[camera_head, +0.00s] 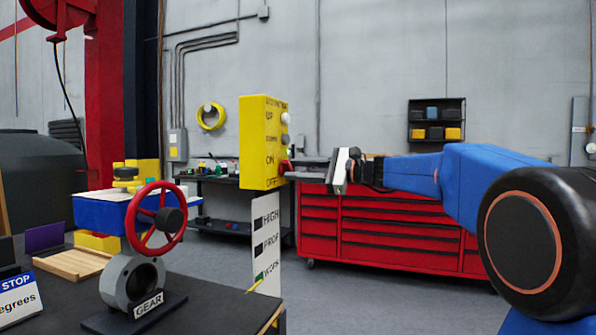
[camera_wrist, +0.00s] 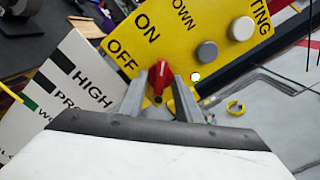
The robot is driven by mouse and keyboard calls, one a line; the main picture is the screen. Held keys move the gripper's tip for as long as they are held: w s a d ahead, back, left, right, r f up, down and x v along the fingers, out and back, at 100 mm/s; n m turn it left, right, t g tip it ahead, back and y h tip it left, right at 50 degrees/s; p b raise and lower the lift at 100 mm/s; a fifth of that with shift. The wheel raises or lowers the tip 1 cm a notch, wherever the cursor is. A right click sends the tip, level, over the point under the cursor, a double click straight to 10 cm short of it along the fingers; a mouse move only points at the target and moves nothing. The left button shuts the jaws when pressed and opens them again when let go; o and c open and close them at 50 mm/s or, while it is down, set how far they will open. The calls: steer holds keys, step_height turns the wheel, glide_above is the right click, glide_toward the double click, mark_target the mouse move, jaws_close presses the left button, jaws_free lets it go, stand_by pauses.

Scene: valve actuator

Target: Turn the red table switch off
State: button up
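The red switch (camera_wrist: 159,75) sits on the face of a yellow control box (camera_wrist: 190,25), near the printed ON and OFF labels. Its handle stands roughly upright in the wrist view; I cannot tell for sure which label it is set to. My gripper (camera_wrist: 160,88) has one finger on each side of the switch, with small gaps showing. In the head view my gripper (camera_head: 290,169) reaches from the right to the lower right edge of the yellow box (camera_head: 260,135). The red switch (camera_head: 284,166) shows only in part there, at the fingertips.
A white HIGH/PROP/WORK panel (camera_head: 266,240) stands under the yellow box. Grey buttons (camera_wrist: 207,52) sit on the same box face as the switch. A red handwheel valve (camera_head: 157,220) stands on the dark table at left. A red tool cabinet (camera_head: 400,225) stands behind.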

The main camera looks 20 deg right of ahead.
jaws_close()
steer(key=shift+n, duration=0.3)
steer(key=n, duration=0.3)
steer(key=shift+n, duration=0.3)
steer(key=n, duration=0.4)
steer(key=shift+f+n, duration=0.1)
steer(key=shift+n, duration=0.2)
steer(key=n, duration=0.8)
steer(key=shift+f+n, duration=0.1)
steer(key=shift+n, duration=0.2)
